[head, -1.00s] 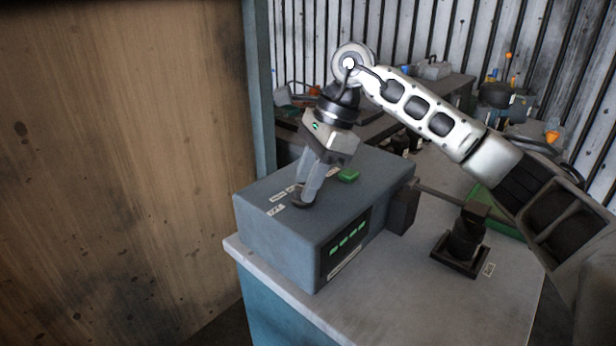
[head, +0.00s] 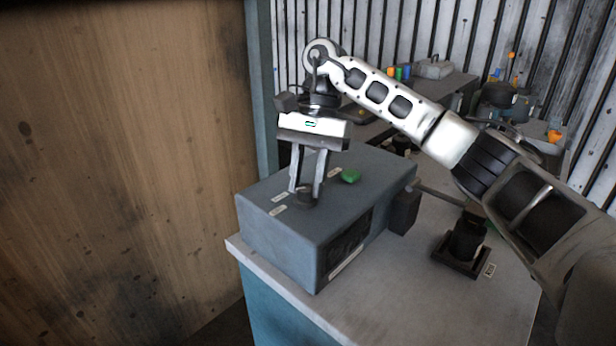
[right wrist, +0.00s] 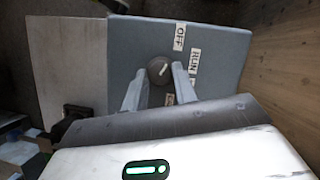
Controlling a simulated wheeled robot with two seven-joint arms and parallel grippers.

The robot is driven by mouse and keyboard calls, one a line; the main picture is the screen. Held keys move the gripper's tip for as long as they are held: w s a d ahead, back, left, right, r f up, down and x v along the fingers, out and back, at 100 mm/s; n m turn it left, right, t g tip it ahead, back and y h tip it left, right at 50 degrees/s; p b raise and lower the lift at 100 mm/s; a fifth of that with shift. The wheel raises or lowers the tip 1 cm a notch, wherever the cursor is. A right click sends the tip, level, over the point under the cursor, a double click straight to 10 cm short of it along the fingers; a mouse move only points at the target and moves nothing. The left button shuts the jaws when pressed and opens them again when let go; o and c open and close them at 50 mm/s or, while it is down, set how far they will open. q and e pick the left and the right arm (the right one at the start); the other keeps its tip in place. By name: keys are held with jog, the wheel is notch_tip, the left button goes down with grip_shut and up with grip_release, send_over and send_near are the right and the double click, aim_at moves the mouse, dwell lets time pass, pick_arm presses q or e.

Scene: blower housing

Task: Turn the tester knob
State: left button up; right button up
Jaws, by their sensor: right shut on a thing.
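The tester is a grey-blue box (head: 285,225) on the bench. Its dark round knob (head: 306,201) is on top and mostly hidden by the fingers in the head view. My right gripper (head: 307,192) points down and is shut on the knob, one finger on each side. In the right wrist view the knob (right wrist: 159,70) shows a white pointer mark toward the upper right, by the OFF label (right wrist: 180,37) and RUN label (right wrist: 194,62). A third label is partly hidden by a finger. The tester's front display (head: 347,246) is dark. My left gripper is not in view.
A green button (head: 350,176) sits on the tester top behind the gripper. A black fixture (head: 463,245) stands on the bench to the right, with clear bench top (head: 400,290) in front. A wooden panel (head: 120,170) closes off the left.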

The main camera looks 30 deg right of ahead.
jog(key=shift+n, duration=0.5)
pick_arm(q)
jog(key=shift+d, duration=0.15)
pick_arm(e)
jog(key=o, duration=1)
jog(key=shift+c, duration=0.2)
pick_arm(q)
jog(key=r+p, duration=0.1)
jog(key=p, duration=0.1)
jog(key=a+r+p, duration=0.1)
jog(key=p, duration=0.1)
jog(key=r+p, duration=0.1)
jog(key=p, duration=0.1)
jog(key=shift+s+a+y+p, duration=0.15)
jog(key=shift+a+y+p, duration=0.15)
jog(key=shift+p, duration=0.1)
pick_arm(e)
jog(key=v, duration=1.6)
jog(key=shift+w+a, duration=0.2)
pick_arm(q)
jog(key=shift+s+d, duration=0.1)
